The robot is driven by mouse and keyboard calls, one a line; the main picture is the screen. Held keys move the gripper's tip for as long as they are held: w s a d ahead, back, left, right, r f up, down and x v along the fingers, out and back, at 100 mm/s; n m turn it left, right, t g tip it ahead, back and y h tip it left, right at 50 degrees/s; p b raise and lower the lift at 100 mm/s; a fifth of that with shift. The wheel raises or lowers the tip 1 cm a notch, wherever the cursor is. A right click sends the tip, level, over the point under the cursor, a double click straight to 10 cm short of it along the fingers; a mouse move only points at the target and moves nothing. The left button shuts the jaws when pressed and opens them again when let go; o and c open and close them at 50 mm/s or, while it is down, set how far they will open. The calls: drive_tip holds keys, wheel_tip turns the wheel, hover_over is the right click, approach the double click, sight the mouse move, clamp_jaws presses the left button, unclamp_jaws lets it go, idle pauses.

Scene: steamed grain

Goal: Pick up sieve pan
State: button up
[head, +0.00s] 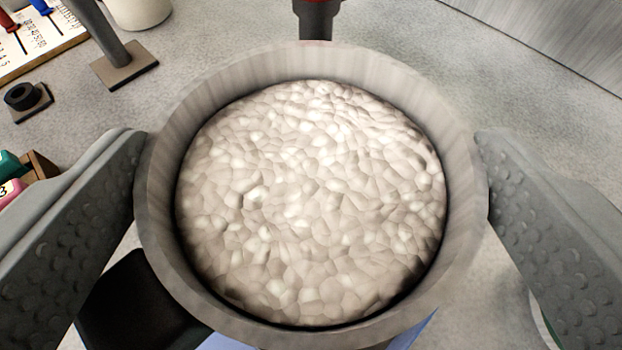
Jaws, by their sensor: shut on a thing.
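The sieve pan (165,215) is a round grey pan with a thick rim, filled with pale, lumpy grain (315,200). It fills the middle of the head view, seen from above. My gripper (312,195) is shut on the pan, with one grey studded finger touching the outer wall on the left and the other on the right. The pan's underside and what lies right beneath it are hidden.
A grey post on a square base (125,66) and a small black ring on a plate (24,96) stand at the upper left. A white container (138,10) is behind. A dark object with a red top (317,20) stands just beyond the pan. Grey counter (470,60) is clear at upper right.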

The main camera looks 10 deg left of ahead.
sight(313, 252)
wheel_tip(313, 252, up, 10)
drive_tip(key=shift+f, duration=0.15)
idle(0.3)
idle(1.0)
